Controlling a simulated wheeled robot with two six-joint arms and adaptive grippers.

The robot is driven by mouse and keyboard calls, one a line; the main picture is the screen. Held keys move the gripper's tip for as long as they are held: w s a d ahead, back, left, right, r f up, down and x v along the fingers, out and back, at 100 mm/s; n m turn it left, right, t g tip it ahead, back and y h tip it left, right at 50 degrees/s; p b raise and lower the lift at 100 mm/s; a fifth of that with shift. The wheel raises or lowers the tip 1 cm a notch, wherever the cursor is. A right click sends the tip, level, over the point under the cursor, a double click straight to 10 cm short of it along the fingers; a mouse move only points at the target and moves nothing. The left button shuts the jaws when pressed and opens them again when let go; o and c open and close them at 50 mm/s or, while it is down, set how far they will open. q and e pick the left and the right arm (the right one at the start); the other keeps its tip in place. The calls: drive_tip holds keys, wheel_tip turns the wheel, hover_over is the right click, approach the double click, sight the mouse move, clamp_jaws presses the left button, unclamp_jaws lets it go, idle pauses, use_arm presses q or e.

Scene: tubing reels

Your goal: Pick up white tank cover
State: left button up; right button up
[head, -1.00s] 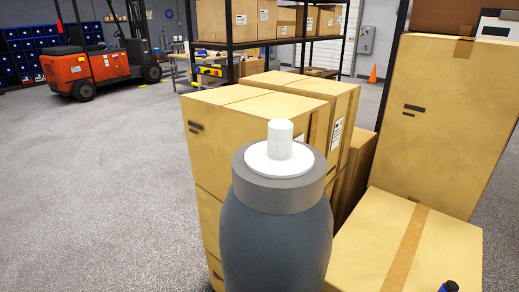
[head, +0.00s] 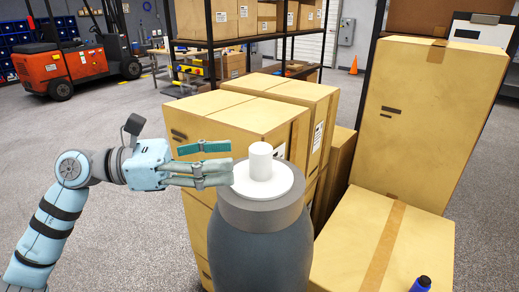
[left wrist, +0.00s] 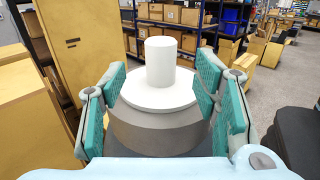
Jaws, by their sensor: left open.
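The white tank cover (head: 262,178) is a flat disc with an upright round knob, seated on the grey collar (head: 262,215) of a dark blue-grey tank (head: 260,258). In the left wrist view the cover (left wrist: 160,88) stands ahead, its knob between the fingers. My left gripper (head: 218,163) is open and empty, its fingertips just left of the knob, at about its height and over the disc's left edge. In the left wrist view its teal finger pads (left wrist: 160,100) are spread either side of the cover. Whether any pad touches the cover I cannot tell. My right gripper is not in view.
Stacked cardboard boxes (head: 235,118) stand close behind the tank. A lower box (head: 420,235) and a tall box (head: 430,120) are to the right, with a blue bottle (head: 421,284) in front. An orange forklift (head: 65,65) is far left. Open floor lies to the left.

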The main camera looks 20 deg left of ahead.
sight(261, 155)
use_arm(q)
drive_tip(key=p+x, duration=0.1)
drive_tip(key=x, duration=0.1)
drive_tip(key=p+x, duration=0.1)
drive_tip(key=x, duration=0.1)
drive_tip(key=p+x, duration=0.1)
drive_tip(key=x, duration=0.1)
drive_tip(key=shift+d+r, duration=0.3)
drive_tip(key=shift+d, duration=0.1)
drive_tip(key=shift+w+d+f, duration=0.15)
drive_tip(key=shift+w+d, duration=0.1)
drive_tip(key=shift+d, duration=0.05)
drive_tip(key=shift+w+f, duration=0.1)
drive_tip(key=shift+f, duration=0.05)
drive_tip(key=c, duration=1.3)
drive_tip(key=shift+o, duration=0.2)
wheel_tip(261, 155, up, 20)
drive_tip(key=p, duration=0.1)
drive_tip(key=shift+a, duration=0.1)
